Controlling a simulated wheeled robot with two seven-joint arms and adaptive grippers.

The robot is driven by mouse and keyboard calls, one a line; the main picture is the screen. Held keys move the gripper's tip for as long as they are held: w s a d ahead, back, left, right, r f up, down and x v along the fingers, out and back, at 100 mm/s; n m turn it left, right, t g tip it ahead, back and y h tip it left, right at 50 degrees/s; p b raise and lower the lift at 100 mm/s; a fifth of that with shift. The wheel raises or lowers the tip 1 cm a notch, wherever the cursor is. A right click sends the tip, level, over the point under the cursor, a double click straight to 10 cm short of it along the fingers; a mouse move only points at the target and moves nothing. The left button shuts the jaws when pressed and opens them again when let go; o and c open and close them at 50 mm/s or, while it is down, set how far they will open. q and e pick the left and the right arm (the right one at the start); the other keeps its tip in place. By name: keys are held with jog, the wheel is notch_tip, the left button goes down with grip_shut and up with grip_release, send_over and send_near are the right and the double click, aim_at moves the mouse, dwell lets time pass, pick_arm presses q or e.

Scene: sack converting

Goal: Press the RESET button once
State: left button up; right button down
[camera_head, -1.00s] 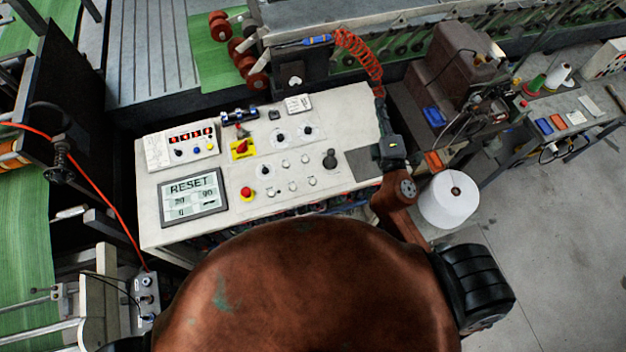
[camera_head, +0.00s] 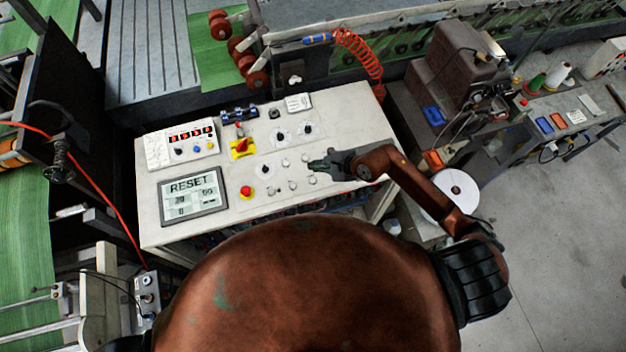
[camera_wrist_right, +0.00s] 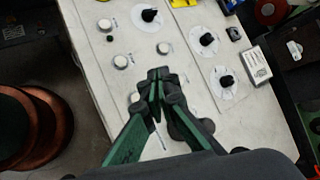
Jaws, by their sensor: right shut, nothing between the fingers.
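A pale control panel (camera_head: 230,215) carries a screen (camera_head: 191,195) that reads RESET. Several small white round buttons sit in the panel's middle, one of them (camera_head: 292,185) left of my gripper. I cannot read their labels, so I cannot tell which button is RESET. My right gripper (camera_head: 312,166) is shut and empty over the panel's right half. In the right wrist view its fingertips (camera_wrist_right: 157,75) are among white buttons (camera_wrist_right: 121,61) (camera_wrist_right: 163,48), and one white button (camera_wrist_right: 135,97) is partly hidden by a finger. Contact cannot be told. My left gripper is out of view.
A red button (camera_head: 246,192) and a yellow-based red switch (camera_head: 240,148) stand left of the white buttons. Black knobs (camera_head: 280,136) (camera_head: 265,170) rise from the panel. A white roll (camera_head: 452,195) stands right of the panel, partly behind my arm.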

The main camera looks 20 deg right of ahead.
aim_at(314, 182)
jog(key=shift+f, duration=0.2)
notch_tip(314, 182, down, 8)
jog(key=b, duration=0.5)
jog(key=shift+r+b, duration=0.1)
jog(key=shift+b, duration=0.25)
jog(key=shift+f+b, duration=0.3)
jog(key=shift+f, duration=0.05)
dwell(0.9)
jog(key=shift+f+b, duration=0.4)
jog(key=shift+b, duration=0.05)
jog(key=shift+f+b, duration=0.4)
jog(key=shift+b, duration=0.05)
dwell(0.5)
jog(key=shift+r, duration=0.1)
dwell(0.3)
jog(key=shift+r+p, duration=0.6)
jog(key=shift+r, duration=0.15)
